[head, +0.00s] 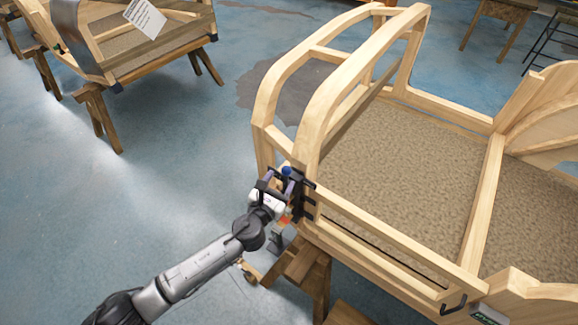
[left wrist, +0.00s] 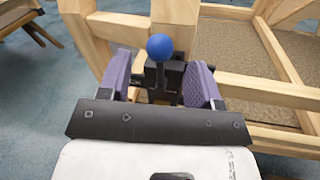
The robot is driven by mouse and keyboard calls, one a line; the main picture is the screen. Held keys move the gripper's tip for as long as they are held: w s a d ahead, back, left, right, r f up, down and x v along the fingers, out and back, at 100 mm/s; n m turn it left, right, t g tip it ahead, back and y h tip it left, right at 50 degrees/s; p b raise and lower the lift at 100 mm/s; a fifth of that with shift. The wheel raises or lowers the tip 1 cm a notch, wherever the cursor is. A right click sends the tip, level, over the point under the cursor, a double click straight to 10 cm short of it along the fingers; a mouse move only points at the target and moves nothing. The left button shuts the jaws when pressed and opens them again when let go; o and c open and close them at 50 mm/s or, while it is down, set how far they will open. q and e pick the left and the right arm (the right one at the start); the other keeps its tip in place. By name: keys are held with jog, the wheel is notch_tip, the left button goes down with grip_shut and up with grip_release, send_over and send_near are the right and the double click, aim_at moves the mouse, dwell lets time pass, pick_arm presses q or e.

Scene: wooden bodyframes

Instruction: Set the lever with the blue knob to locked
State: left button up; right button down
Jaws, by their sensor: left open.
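The lever's blue knob (head: 286,171) stands at the near left corner of the wooden bodyframe (head: 327,110). In the left wrist view the blue knob (left wrist: 160,47) tops a dark stem that rises from a black lever housing (left wrist: 166,80) on the frame's post. My left gripper (head: 279,182) is at the lever, its two purple-padded fingers apart. In the left wrist view the fingers of my left gripper (left wrist: 161,88) stand to either side of the stem and housing, below the knob. Whether they touch is unclear. My right gripper is out of view.
The bodyframe has a brown textured floor panel (head: 390,155) and rests on a wooden trestle (head: 303,270). A black handle (head: 453,304) sits on its near rail. Another bodyframe (head: 150,55) with a paper sheet (head: 145,18) stands at upper left. Blue floor lies open between them.

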pick_arm(q)
jog(key=shift+b+x, duration=0.5)
jog(key=shift+x, duration=2.8)
grip_shut()
